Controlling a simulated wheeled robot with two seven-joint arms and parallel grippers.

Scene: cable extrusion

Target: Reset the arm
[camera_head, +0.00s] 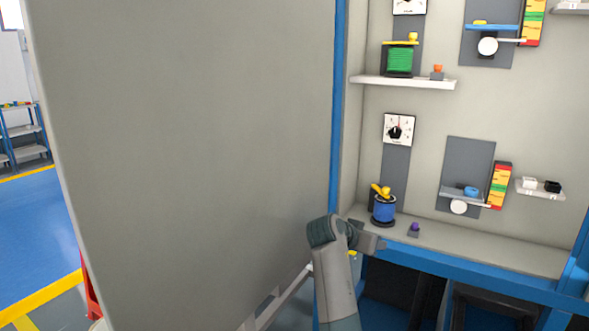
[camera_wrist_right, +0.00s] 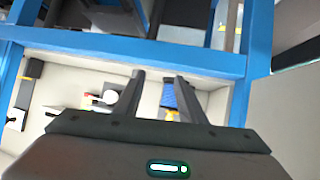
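My right gripper (camera_wrist_right: 160,78) is open and empty in the right wrist view, with a clear gap between its two dark fingers. In the head view an arm rises from the bottom centre, and its gripper (camera_head: 369,243) is by the front edge of the lower shelf (camera_head: 480,249). The blue spool (camera_head: 384,209) with a yellow piece on top stands on that shelf behind the gripper. The spool also shows in the right wrist view (camera_wrist_right: 169,95), beyond the fingers and apart from them. My left gripper is not in view.
A large grey panel (camera_head: 190,150) fills the left of the head view. A green spool (camera_head: 400,60) stands on the upper shelf (camera_head: 405,83). A small purple-topped block (camera_head: 414,230) is right of the blue spool. Blue frame beams (camera_head: 470,281) edge the station.

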